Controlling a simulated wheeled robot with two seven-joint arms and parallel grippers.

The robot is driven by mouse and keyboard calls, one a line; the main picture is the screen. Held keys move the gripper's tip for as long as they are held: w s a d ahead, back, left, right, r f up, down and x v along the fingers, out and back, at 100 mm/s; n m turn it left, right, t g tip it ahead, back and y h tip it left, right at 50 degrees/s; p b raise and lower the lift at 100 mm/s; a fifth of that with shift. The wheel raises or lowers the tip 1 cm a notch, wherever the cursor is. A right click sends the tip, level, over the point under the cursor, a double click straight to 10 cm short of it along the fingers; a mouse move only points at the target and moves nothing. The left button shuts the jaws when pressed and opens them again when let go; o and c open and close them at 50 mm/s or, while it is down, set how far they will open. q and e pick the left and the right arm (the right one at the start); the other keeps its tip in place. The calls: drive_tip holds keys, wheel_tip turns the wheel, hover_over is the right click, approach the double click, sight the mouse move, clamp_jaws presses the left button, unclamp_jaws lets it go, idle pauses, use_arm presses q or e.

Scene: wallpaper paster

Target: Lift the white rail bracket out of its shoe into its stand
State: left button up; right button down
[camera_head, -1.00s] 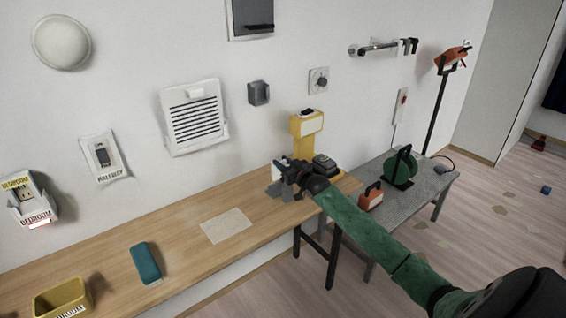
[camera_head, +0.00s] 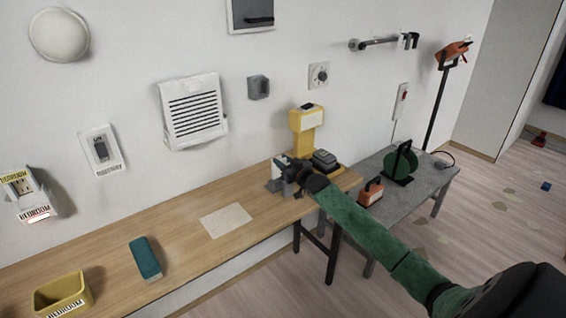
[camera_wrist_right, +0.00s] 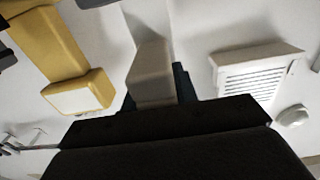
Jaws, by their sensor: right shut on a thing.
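My right gripper (camera_head: 280,174) is at the far right end of the wooden table, low over its top. In the right wrist view it is shut on a pale block (camera_wrist_right: 152,72), which I take to be the white rail bracket. A dark teal piece (camera_wrist_right: 183,82) shows beside the block. In the head view the bracket is mostly hidden by the gripper, and a small grey piece (camera_head: 273,186) shows just below the jaws. I cannot tell whether the bracket is clear of its shoe, nor which thing is its stand. My left gripper is not in view.
A yellow post (camera_head: 304,140) and a dark box (camera_head: 325,160) stand close behind the gripper. A grey bench (camera_head: 430,182) to the right holds a green reel (camera_head: 400,166) and an orange item (camera_head: 371,191). The wooden table (camera_head: 190,205) is largely clear, with a pale sheet (camera_head: 226,220).

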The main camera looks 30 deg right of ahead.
sight(275, 171)
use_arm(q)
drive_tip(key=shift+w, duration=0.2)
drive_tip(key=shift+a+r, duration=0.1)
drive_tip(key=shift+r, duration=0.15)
use_arm(e)
drive_tip(key=shift+r, duration=0.1)
use_arm(q)
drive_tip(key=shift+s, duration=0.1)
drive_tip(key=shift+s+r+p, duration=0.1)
drive_tip(key=shift+p, duration=0.25)
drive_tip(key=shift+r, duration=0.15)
idle(0.7)
